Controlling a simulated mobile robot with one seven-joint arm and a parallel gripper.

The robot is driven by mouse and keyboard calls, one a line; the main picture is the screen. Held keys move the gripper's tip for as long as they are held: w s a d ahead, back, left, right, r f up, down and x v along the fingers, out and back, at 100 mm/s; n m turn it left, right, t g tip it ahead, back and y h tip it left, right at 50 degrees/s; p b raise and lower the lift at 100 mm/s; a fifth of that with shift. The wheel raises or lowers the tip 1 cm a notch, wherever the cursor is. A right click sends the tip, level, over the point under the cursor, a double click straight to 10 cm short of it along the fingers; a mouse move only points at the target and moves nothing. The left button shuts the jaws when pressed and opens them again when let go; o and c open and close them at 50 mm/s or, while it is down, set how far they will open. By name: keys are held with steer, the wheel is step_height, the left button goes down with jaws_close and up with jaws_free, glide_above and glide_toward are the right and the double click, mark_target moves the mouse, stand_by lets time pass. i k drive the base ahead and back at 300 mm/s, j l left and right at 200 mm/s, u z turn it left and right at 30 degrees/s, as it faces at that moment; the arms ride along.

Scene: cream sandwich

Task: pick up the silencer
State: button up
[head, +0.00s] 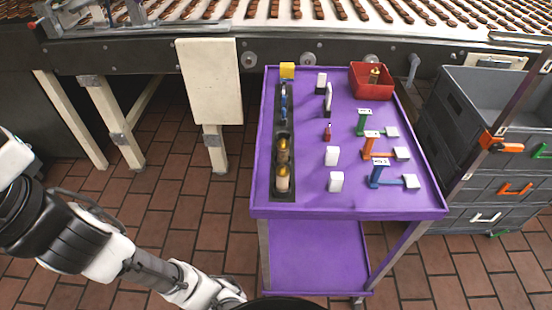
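I cannot tell for sure which thing is the silencer. Two brass-topped, cream-bodied pieces (283,184) stand in the near part of a long black tray (277,108) on the left side of the purple cart. Another small brass-coloured piece (374,76) stands in a red bin (358,88) at the cart's far right corner. My arm reaches in from the left and runs down to the bottom edge, left of the cart. My gripper does not show clearly; it seems cut off by the frame, apart from everything on the cart.
The purple cart top (307,200) also holds a yellow block (287,70), several white blocks (336,181), a small red item (327,132), and green, orange and blue stands (376,176). Grey crates (488,160) stand right; a conveyor (300,30) runs behind.

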mark_target(282, 171)
steer(key=j+z, duration=0.15)
steer(key=j, duration=0.4)
steer(key=j+z, duration=0.2)
steer(key=j, duration=0.35)
steer(key=k+j+z, duration=0.15)
steer(key=j, duration=0.35)
steer(key=j+z, duration=0.15)
steer(key=j, duration=0.4)
steer(key=k, duration=0.05)
